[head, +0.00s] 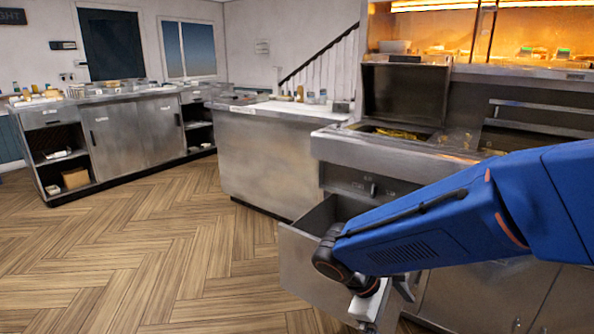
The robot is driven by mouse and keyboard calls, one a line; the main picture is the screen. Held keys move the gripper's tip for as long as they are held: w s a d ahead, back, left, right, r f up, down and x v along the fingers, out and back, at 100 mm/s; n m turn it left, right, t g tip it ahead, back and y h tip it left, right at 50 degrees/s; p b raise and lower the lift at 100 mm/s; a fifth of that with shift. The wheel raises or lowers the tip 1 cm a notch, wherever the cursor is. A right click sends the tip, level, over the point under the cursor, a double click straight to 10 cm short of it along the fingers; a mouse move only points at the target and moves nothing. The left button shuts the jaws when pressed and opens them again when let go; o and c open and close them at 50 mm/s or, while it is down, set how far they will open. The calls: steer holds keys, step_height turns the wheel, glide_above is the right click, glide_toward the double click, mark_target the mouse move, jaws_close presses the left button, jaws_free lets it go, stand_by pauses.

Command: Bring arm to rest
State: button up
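My blue arm reaches in from the right edge of the head view, in front of the frying range. Its black wrist is bent down at the front of an open drawer (303,262). My gripper (378,305) is low at the drawer's right side, near its front edge. It is partly hidden by the wrist and a pale part, so I cannot tell whether its fingers are open or shut, or whether they touch the drawer. The drawer is pulled out under the steel fryer unit (345,150).
An open lid (404,93) stands above a fryer well with yellowish food (398,133). A steel counter (262,160) stands left of the range, and a long cabinet (125,130) lines the back left. The wooden floor (150,240) at left is clear.

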steer(key=s+d+r+m+t+y, duration=0.4)
steer(key=s+d+r+m+y, duration=0.2)
steer(key=s+m, duration=0.4)
steer(key=shift+s+r+m+t+y, duration=0.35)
steer(key=shift+r+y, duration=0.35)
steer(key=shift+r, duration=0.4)
steer(key=shift+w, duration=0.1)
stand_by(0.5)
